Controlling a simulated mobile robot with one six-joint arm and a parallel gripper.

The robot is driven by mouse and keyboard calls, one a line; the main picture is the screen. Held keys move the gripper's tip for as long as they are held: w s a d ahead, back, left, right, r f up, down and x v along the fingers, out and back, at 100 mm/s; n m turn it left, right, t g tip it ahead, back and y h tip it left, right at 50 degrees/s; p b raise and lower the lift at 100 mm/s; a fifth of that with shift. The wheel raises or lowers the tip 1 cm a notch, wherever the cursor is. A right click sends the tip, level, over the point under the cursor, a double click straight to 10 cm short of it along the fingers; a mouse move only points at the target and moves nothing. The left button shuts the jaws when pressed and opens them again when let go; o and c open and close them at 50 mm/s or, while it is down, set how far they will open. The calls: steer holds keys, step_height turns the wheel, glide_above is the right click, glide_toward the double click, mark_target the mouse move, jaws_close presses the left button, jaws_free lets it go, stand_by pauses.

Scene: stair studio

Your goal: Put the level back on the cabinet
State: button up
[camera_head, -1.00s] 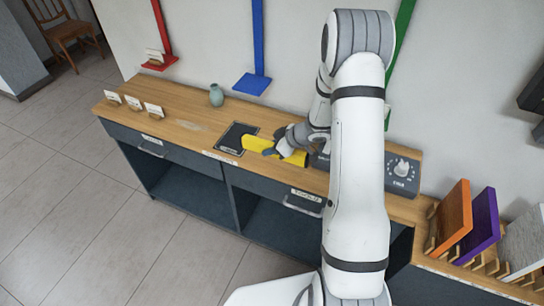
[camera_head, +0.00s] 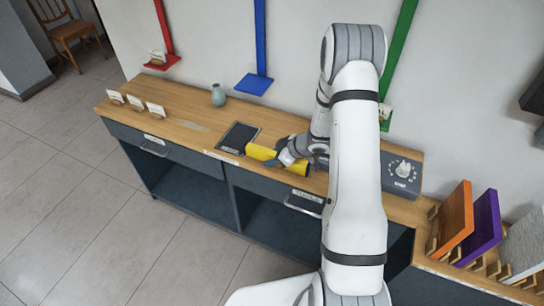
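The yellow level (camera_head: 262,153) is over the right half of the cabinet's wooden top (camera_head: 185,113), right of a dark rectangular pad (camera_head: 238,138). My gripper (camera_head: 285,159) reaches in from the right and is closed across the level's middle. The fingers cover part of it, and both ends show on either side. I cannot tell whether the level touches the wood or is slightly above it. The cabinet has dark drawers and open compartments below.
A small vase (camera_head: 218,95) and several white cards (camera_head: 135,103) stand on the left part of the top. A dark dial box (camera_head: 402,173) is at the right end. Orange (camera_head: 453,221) and purple (camera_head: 481,228) boards stand in a rack beyond. The left-middle wood is clear.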

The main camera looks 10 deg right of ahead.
steer(key=v, duration=1.2)
steer(key=shift+w, duration=0.1)
steer(key=w+d+r+m+t+h, duration=0.25)
steer(key=r+h, duration=0.25)
steer(key=r, duration=0.4)
steer(key=s+d+r+m+h, duration=0.2)
steer(key=s+r+m+h, duration=0.25)
steer(key=r, duration=0.55)
steer(key=s+a+r+m+g+y, duration=0.1)
steer(key=s+a, duration=0.4)
steer(key=s, duration=0.6)
steer(key=s+a+r+m+g+y, duration=0.1)
steer(key=s+a, duration=0.4)
steer(key=s, duration=0.7)
steer(key=shift+a+r+m+g, duration=0.4)
steer(key=shift+r+m+g, duration=0.4)
steer(key=shift+g, duration=0.45)
steer(key=shift+f, duration=0.1)
